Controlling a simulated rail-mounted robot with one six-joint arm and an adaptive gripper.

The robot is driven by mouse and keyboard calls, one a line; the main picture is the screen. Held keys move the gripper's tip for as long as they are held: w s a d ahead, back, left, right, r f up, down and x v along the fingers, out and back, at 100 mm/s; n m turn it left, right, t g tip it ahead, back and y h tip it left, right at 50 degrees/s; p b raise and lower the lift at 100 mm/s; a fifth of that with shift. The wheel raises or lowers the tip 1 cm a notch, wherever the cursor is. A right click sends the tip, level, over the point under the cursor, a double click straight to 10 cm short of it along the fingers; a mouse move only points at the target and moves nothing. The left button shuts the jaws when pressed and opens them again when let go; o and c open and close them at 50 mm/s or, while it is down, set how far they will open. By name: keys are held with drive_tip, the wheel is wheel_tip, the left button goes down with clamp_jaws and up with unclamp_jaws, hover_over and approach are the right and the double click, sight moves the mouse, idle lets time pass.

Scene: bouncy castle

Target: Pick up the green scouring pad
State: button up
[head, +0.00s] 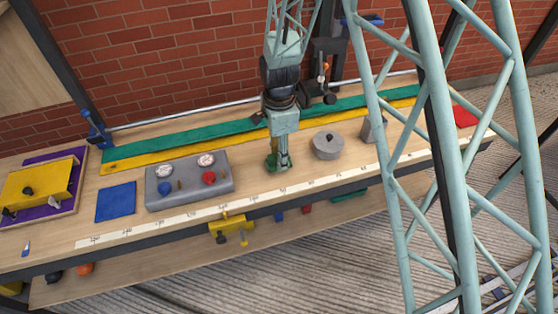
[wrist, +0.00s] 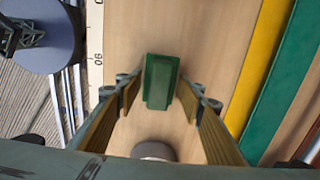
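The green scouring pad (wrist: 160,82) lies on the wooden bench top in the wrist view. It is a small dark green block with a raised middle. My gripper (wrist: 160,105) is open, with one finger on each side of the pad's near end and a gap on both sides. In the head view my gripper (head: 280,168) points down at the bench, and the green pad (head: 272,169) shows partly behind its fingers. I cannot tell the exact height of the fingertips above the bench.
A grey control box (head: 190,182) with gauges and knobs stands left of my gripper. A round grey lidded pot (head: 327,146) stands close on the right. A blue square (head: 116,202) lies further left. Yellow (head: 190,148) and green (head: 180,138) strips run along the back.

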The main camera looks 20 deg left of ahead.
drive_tip(key=shift+c, duration=0.2)
drive_tip(key=c, duration=0.9)
drive_tip(key=shift+r, duration=0.2)
drive_tip(key=shift+r+p, duration=0.4)
drive_tip(key=shift+r, duration=1.25)
drive_tip(key=s+d, duration=0.3)
drive_tip(key=s, duration=0.1)
drive_tip(key=s+d+r, duration=0.1)
drive_tip(key=s+d, duration=0.2)
drive_tip(key=s, duration=0.1)
drive_tip(key=s+d, duration=0.4)
drive_tip(key=shift+s+r+p, duration=0.15)
drive_tip(key=shift+s+p, duration=0.05)
drive_tip(key=shift+p, duration=0.1)
